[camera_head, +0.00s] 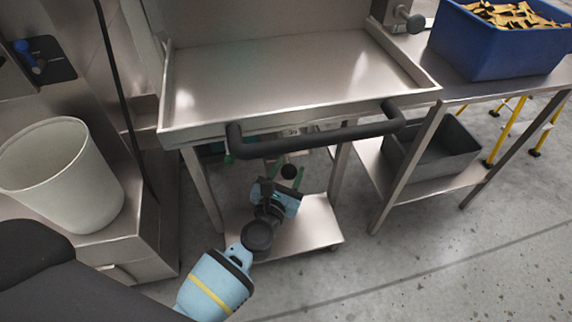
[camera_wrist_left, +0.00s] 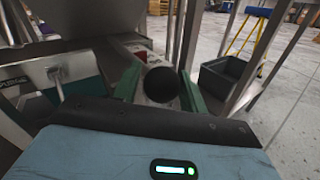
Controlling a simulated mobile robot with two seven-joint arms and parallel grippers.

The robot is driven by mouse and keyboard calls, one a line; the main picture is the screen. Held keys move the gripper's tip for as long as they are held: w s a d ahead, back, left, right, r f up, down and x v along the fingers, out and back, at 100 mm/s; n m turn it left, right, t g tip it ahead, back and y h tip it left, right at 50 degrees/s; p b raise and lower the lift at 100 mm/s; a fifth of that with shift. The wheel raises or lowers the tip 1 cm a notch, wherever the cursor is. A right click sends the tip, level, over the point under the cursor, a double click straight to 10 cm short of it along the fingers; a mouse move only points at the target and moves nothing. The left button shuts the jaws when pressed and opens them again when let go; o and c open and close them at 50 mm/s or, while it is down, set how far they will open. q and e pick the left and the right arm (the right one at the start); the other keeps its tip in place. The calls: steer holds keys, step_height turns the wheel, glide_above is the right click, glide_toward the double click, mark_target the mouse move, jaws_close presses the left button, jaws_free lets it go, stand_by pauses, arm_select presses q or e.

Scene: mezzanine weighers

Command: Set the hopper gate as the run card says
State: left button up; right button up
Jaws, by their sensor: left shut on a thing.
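My left gripper (camera_head: 289,178) reaches in under the front edge of the steel tray table. Its green fingers are shut on a round black knob (camera_wrist_left: 162,84), which also shows in the head view (camera_head: 289,171). Behind the knob in the left wrist view is a light plate with a small red patch (camera_wrist_left: 140,57); its markings are too small to read. What the knob is attached to is mostly hidden by the gripper and the table. I cannot make out a run card or the gate itself. My right gripper is not in view.
A black bar handle (camera_head: 320,137) runs along the front of the steel tray (camera_head: 270,75), just above my left gripper. A white bin (camera_head: 62,170) stands left. A blue crate (camera_head: 490,45) and a dark grey bin (camera_head: 435,150) are right. The front floor is clear.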

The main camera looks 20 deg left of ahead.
arm_select(q)
steer(key=o, duration=1.2)
steer(key=shift+s+d+f, duration=0.1)
steer(key=shift+d, duration=0.4)
steer(key=shift+a, duration=0.15)
steer(key=shift+s, duration=3.85)
